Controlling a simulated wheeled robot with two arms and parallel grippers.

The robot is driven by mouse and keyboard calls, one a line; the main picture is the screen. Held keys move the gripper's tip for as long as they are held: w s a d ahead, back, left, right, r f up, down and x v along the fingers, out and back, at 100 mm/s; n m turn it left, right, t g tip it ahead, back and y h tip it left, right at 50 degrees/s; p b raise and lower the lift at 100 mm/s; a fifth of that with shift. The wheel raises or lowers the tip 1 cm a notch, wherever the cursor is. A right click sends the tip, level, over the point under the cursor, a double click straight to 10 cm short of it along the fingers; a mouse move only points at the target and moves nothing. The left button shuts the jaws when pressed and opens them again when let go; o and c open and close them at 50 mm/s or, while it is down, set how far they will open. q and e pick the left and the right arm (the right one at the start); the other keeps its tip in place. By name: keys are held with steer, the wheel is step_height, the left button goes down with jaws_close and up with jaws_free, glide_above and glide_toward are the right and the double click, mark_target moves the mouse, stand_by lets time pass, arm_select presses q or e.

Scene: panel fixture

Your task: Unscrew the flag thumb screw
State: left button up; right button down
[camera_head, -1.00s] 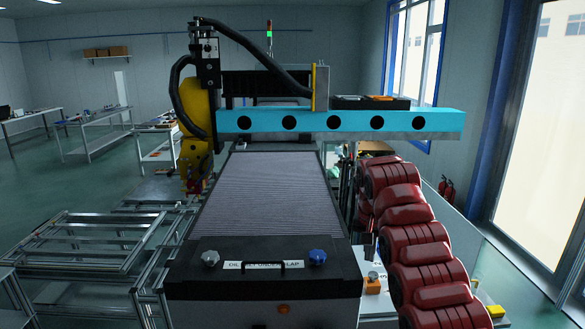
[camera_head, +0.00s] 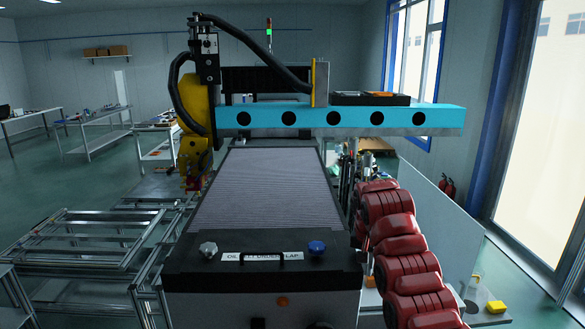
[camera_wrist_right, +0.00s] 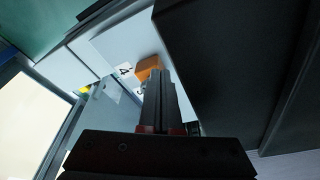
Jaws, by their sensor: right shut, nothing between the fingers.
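A black front panel (camera_head: 262,276) with a handle carries a grey lobed knob (camera_head: 208,249) at its left and a blue lobed knob (camera_head: 316,247) at its right. I cannot tell whether either is the flag thumb screw; no flag shape is clear. My right gripper (camera_wrist_right: 158,80) is shut and empty in the right wrist view. Its fingers point toward an orange block (camera_wrist_right: 148,67) on a white surface, beside a large dark box face (camera_wrist_right: 225,60). I cannot tell whether they touch the block. In the head view my red right arm hides most of that area. My left gripper is not in view.
The ribbed belt (camera_head: 265,190) runs back from the panel under a blue beam (camera_head: 334,118). A metal frame (camera_head: 90,240) stands at the left. A yellow block (camera_head: 496,307) lies low at the right, near a glass partition (camera_head: 445,200).

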steer(key=shift+w+d+p, duration=0.3)
steer(key=shift+w+d, duration=0.05)
steer(key=shift+d, duration=0.15)
stand_by(1.0)
steer(key=shift+s+d+b, duration=0.1)
steer(key=shift+d+b, duration=0.05)
steer(key=shift+b, duration=0.15)
steer(key=shift+f+b, duration=0.1)
steer(key=shift+b, duration=0.55)
steer(key=shift+s+d+b, duration=0.15)
steer(key=shift+s+b, duration=0.05)
steer(key=shift+b, duration=1.05)
steer(key=shift+d+b, duration=0.15)
steer(key=shift+b, duration=0.2)
steer(key=shift+s+d, duration=0.1)
steer(key=shift+d, duration=0.1)
steer(key=shift+b, duration=0.35)
